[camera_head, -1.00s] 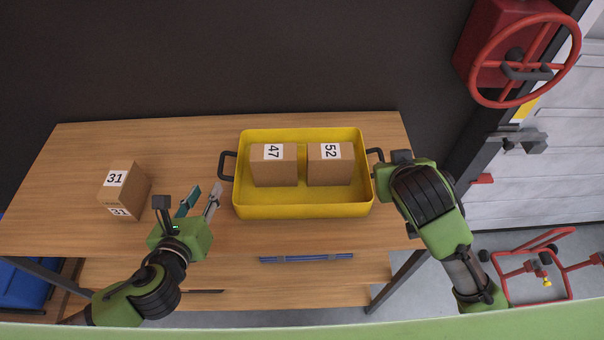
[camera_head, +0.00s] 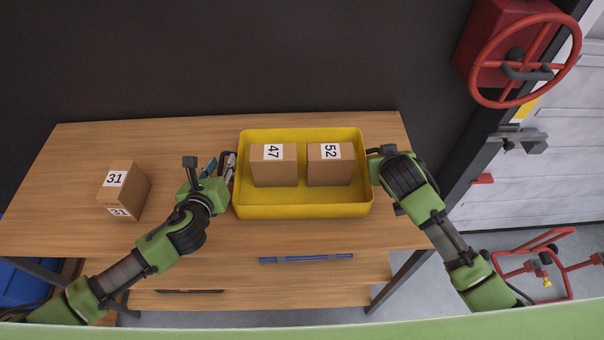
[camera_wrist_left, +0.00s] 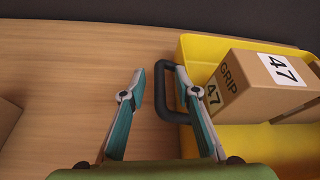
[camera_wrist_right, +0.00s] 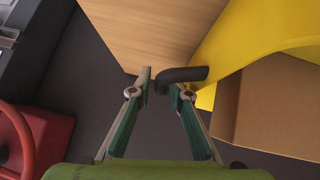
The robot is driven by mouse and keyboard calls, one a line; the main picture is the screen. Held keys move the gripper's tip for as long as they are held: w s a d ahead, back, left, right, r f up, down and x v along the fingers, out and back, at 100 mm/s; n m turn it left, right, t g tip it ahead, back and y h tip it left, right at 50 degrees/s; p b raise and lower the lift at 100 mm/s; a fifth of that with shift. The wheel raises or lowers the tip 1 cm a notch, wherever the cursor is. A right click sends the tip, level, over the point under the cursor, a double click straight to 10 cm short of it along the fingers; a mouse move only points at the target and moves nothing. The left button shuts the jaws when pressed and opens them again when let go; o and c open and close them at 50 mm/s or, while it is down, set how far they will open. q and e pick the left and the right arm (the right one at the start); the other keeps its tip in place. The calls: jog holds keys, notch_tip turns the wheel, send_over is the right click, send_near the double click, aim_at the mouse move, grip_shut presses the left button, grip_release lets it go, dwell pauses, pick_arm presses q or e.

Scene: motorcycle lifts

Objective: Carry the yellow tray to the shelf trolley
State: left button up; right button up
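The yellow tray (camera_head: 300,211) stands on the wooden table with a dark handle at each end. It holds two cardboard boxes, the box marked 47 (camera_head: 273,168) and the box marked 52 (camera_head: 330,168). My left gripper (camera_head: 221,166) is at the tray's left handle. In the left wrist view its fingers (camera_wrist_left: 157,82) are apart, with the handle's bar (camera_wrist_left: 161,98) between them, nearer the right finger. My right gripper is at the right handle, its fingers mostly hidden in the head view. In the right wrist view its fingers (camera_wrist_right: 161,82) are apart around the handle (camera_wrist_right: 185,74).
A box marked 31 (camera_head: 123,190) stands on the left of the wooden table (camera_head: 75,155). A dark wall (camera_head: 220,60) is behind. A red handwheel (camera_head: 524,60) is at the upper right and a red frame (camera_head: 535,275) at the lower right. The shelf trolley cannot be made out.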

pick_arm(q)
jog(key=c, duration=0.5)
pick_arm(e)
grip_shut()
pick_arm(q)
grip_shut()
jog(key=shift+r, duration=0.25)
pick_arm(e)
jog(key=shift+r, duration=0.25)
